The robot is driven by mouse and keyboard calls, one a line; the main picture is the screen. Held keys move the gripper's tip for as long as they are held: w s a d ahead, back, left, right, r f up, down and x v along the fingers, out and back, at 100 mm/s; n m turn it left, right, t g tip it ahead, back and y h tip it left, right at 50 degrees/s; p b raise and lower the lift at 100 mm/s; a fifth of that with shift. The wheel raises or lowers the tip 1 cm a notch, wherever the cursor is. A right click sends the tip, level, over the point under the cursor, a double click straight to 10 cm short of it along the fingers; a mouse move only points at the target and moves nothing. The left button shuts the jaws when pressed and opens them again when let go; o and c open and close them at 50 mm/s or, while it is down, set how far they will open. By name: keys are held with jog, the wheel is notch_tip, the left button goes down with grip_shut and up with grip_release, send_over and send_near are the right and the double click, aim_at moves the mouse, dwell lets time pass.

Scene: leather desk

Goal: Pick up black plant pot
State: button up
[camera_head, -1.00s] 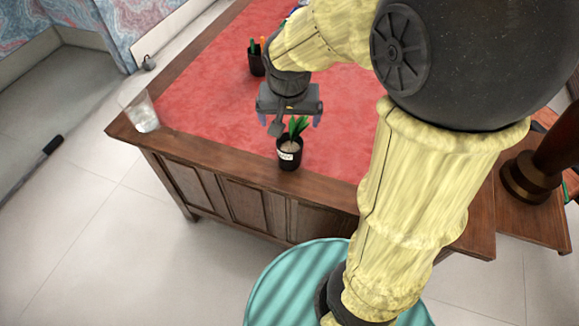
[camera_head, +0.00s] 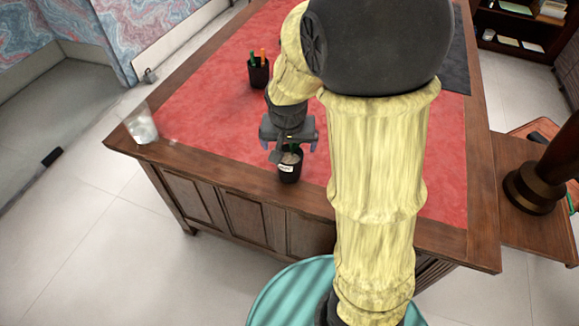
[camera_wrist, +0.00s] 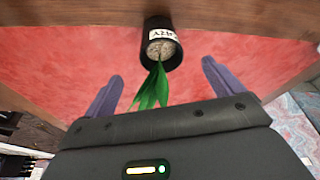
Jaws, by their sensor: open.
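The black plant pot (camera_head: 289,172) with a white label stands near the front edge of the desk in the head view. In the wrist view the pot (camera_wrist: 157,27) shows at the top centre, with pale soil and green leaves pointing toward my gripper. My gripper (camera_head: 290,145) is just above the pot in the head view and covers much of the plant. In the wrist view its two purple fingers (camera_wrist: 160,82) are apart, with the leaves between them. The pot itself lies beyond the fingertips, and nothing is held.
The wooden desk (camera_head: 225,157) has a red leather top. A clear glass (camera_head: 140,127) stands at its left corner. A black pen holder (camera_head: 258,73) with pens is farther back. A dark lamp-like base (camera_head: 533,188) stands at the right. Leather between glass and pen holder is clear.

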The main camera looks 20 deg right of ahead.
aim_at(290, 158)
jog(key=shift+x, duration=2.15)
jog(key=shift+f, duration=0.1)
jog(key=shift+w+x, duration=0.25)
jog(key=shift+x, duration=1.05)
jog(key=shift+w+x, duration=0.25)
jog(key=shift+x, duration=1)
jog(key=shift+d, duration=0.1)
jog(key=c, duration=1.6)
jog(key=shift+r, duration=0.25)
jog(key=shift+r, duration=0.1)
